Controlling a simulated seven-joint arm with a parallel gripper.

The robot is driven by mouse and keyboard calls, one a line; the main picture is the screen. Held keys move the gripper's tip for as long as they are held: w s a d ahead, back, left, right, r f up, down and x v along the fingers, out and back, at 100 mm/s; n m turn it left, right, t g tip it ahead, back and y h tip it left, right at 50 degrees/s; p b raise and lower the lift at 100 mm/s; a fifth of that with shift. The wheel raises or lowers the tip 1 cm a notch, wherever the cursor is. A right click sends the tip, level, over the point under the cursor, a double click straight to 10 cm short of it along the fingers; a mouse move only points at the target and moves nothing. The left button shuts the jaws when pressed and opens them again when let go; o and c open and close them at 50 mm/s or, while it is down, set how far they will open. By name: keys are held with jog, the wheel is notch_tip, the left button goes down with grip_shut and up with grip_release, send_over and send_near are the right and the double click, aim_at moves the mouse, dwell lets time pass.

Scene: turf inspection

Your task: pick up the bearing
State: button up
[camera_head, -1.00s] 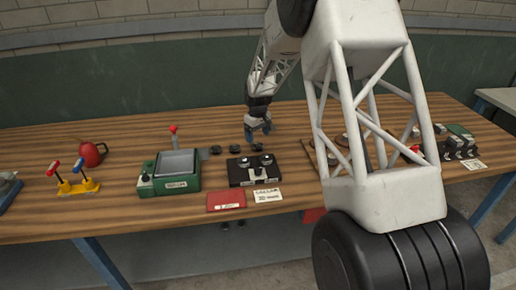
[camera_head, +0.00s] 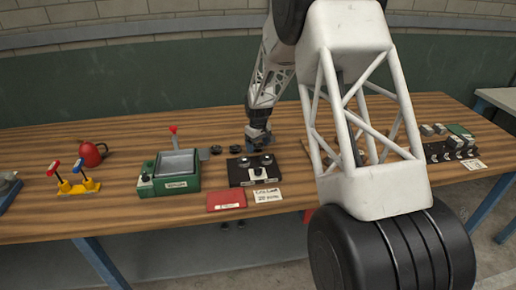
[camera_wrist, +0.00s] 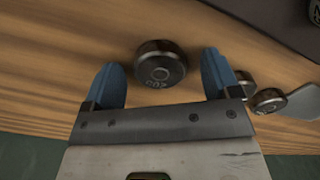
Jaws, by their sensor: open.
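The bearing is most likely the round dark metal disc (camera_wrist: 160,63) with a small centre and faint lettering, lying on the wooden bench in the wrist view. My gripper (camera_wrist: 165,85) is open, with one blue finger on each side of the disc's near edge. The disc sits mostly beyond the fingertips, and I see no contact. In the head view my gripper (camera_head: 260,146) is low over the bench behind the black two-dial block, and it hides the disc there.
Two smaller-looking round dark pieces (camera_wrist: 245,79) (camera_wrist: 270,99) lie beside the right finger. The black block (camera_head: 254,172) stands just in front of my gripper. A green device (camera_head: 170,174) with a tray is to the left. A red card (camera_head: 226,201) lies at the front edge.

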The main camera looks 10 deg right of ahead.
aim_at(258, 145)
jog(key=c, duration=1.1)
jog(key=shift+r, duration=0.1)
notch_tip(258, 145, up, 10)
dwell(0.7)
